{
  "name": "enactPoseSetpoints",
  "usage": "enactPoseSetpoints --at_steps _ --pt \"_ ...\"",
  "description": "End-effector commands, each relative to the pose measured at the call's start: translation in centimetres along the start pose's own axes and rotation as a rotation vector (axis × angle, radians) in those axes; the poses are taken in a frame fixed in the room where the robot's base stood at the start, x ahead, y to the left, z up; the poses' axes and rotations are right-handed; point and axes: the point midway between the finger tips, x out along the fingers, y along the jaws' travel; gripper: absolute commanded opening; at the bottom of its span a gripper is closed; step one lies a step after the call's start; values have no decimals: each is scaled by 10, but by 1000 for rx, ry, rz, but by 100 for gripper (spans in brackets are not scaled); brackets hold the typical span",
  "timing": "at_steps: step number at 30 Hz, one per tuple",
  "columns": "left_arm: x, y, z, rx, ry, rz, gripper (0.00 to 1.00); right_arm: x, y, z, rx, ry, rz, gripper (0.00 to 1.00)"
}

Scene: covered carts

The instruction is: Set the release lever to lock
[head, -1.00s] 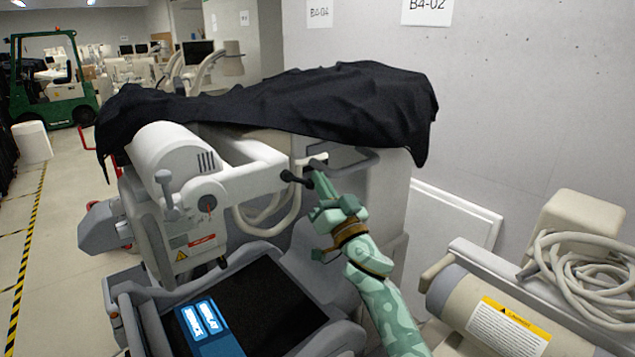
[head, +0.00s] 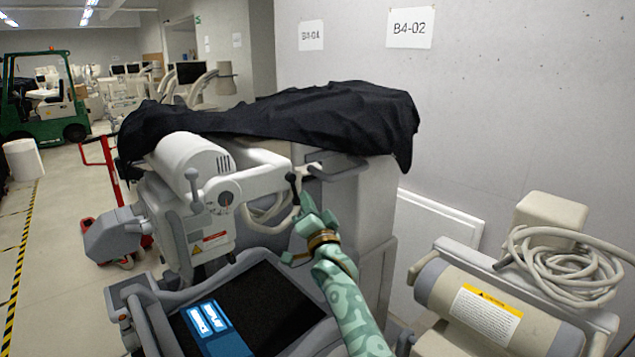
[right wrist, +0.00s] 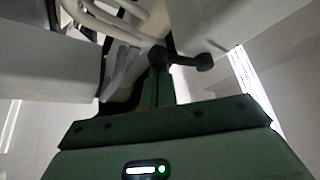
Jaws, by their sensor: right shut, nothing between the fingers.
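A black lever (head: 294,188) with a rounded knob stands roughly upright at the right end of the white arm of the covered cart. It also shows in the right wrist view (right wrist: 185,64) as a short dark bar with rounded ends, just past the fingertips. My right gripper (head: 307,202) is shut and empty, right beside the lever's lower end. In the right wrist view its fingers (right wrist: 158,82) reach up to the bar; I cannot tell whether they touch it. No lock marking is readable. My left gripper is not in view.
A black cover (head: 280,118) drapes the cart top. A grey handle (head: 340,168) sits behind my gripper. Pale cables (head: 265,212) hang under the white arm. A lit screen panel (head: 213,325) lies below. Another cart with a coiled hose (head: 565,265) stands at right.

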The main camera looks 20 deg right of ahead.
Motion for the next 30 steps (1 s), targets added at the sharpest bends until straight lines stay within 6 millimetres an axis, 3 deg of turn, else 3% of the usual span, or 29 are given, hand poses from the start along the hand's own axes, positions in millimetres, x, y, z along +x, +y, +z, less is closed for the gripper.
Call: enactPoseSetpoints --at_steps 30 --pt "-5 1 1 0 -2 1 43 -4 -2 7 -1 -5 2 0"
